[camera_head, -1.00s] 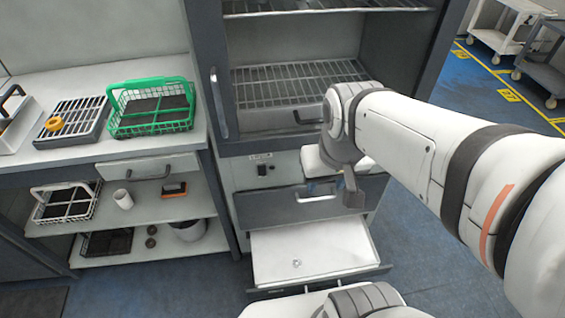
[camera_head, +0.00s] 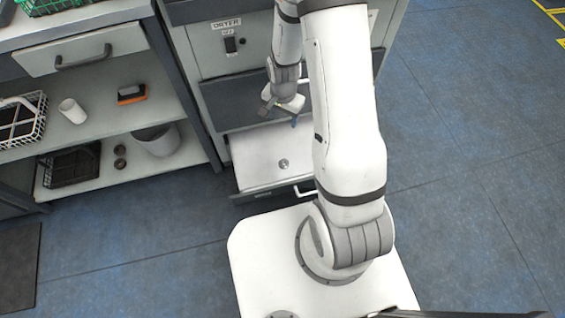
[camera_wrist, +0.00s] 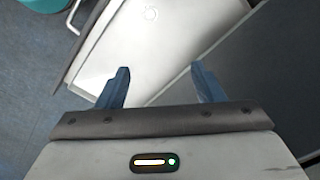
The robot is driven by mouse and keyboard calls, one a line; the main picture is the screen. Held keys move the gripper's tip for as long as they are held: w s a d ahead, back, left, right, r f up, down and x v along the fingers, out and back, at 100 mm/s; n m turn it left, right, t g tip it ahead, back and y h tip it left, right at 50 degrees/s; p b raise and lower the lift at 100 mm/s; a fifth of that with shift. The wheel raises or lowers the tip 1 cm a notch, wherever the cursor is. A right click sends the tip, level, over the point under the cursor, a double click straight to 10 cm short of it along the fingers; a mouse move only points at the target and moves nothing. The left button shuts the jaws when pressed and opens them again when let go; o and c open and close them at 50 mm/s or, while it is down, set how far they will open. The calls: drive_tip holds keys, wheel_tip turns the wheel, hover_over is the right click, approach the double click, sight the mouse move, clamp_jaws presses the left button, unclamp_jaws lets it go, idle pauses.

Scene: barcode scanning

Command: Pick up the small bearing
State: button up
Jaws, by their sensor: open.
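A small metallic ring, the small bearing (camera_head: 283,163), lies on the white floor of the open bottom drawer (camera_head: 250,158) under the dryer. My gripper (camera_head: 280,116) hangs above the back part of the drawer, apart from the bearing. In the wrist view my gripper (camera_wrist: 160,68) has its two blue fingers spread, with nothing between them. My arm hides the right part of the drawer in the head view.
A grey drawer front (camera_head: 245,112) stands just above and behind the open drawer. To the left, a shelf unit holds a white cup (camera_head: 73,110), an orange-black block (camera_head: 131,94), a grey bucket (camera_head: 157,140) and two dark rings (camera_head: 120,156). The blue floor to the right is clear.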

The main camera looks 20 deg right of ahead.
sight(284, 163)
drive_tip(key=f+m+b, duration=0.1)
drive_tip(key=f, duration=0.5)
drive_tip(key=s+f+m+b, duration=0.1)
drive_tip(key=f+b, duration=0.1)
drive_tip(key=f, duration=0.5)
drive_tip(key=f+b, duration=0.2)
drive_tip(key=f, duration=0.5)
drive_tip(key=shift+s+f+m+g, duration=0.2)
drive_tip(key=shift+s+m+g, duration=0.1)
drive_tip(key=shift+m, duration=0.1)
wheel_tip(284, 163, down, 6)
drive_tip(key=b, duration=0.5)
drive_tip(key=shift+b, duration=0.4)
drive_tip(key=shift+c, duration=0.5)
drive_tip(key=c, duration=1)
